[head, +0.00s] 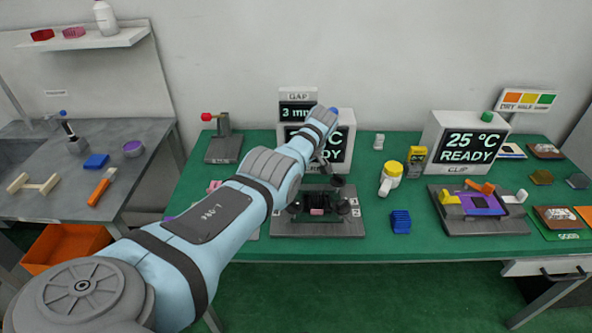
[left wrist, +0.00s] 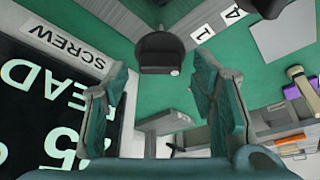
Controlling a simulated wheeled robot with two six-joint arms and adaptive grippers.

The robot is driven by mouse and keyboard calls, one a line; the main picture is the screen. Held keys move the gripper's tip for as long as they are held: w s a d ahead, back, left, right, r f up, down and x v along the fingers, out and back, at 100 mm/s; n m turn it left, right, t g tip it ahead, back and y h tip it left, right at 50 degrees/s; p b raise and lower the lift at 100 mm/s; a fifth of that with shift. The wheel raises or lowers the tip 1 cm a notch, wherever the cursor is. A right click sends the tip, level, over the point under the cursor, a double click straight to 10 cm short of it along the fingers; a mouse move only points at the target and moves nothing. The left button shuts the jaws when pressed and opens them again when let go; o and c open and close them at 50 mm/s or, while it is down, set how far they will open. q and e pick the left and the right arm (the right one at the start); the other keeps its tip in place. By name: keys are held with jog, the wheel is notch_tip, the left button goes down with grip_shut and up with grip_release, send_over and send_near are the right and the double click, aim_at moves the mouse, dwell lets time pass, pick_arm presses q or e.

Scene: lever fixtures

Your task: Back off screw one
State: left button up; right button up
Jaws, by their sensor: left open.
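The screw fixture (head: 318,228) is a grey plate on the green table with black knobs around a dark centre holding a small pink piece (head: 317,211). In the left wrist view, a black knob (left wrist: 160,50) stands beyond my fingertips, roughly midway between them. A label reading 1 (left wrist: 203,33) is to its right, with a 4 farther right. My left gripper (left wrist: 162,66) is open, its two teal-padded fingers apart and empty. In the head view my left arm reaches over the fixture's back edge and mostly hides the gripper. My right gripper is not in view.
A display box marked SCREW (left wrist: 50,90) stands close to my left gripper, with a GAP sign reading 3 mm (head: 298,110) behind the arm. A yellow-capped white bottle (head: 390,178) and blue block (head: 400,221) are right of the fixture. A clip fixture (head: 480,224) is farther right.

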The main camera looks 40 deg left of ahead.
pick_arm(q)
jog(key=v, duration=1.2)
jog(key=shift+d+f, duration=0.1)
